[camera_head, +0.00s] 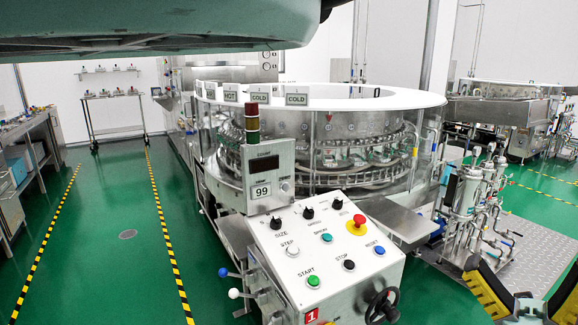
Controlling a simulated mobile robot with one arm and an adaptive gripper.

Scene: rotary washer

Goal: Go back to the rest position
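My gripper (522,266) shows in the lower right corner, partly cut off by the frame. Its two yellow and black fingers are spread wide in a V, with a black middle part between them. Nothing shows held between the fingers. It appears in front of the metal skid, to the right of the white control panel (325,255), and clear of the panel in the picture. The panel carries a green START button, a black STOP button, a blue RESET button and a red emergency knob.
The round rotary washer (330,93) stands behind the panel. A pump skid (478,200) stands at the right. A bench (30,140) is at the left and a small rack (115,110) at the back. Green floor (115,225) between striped lines is free.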

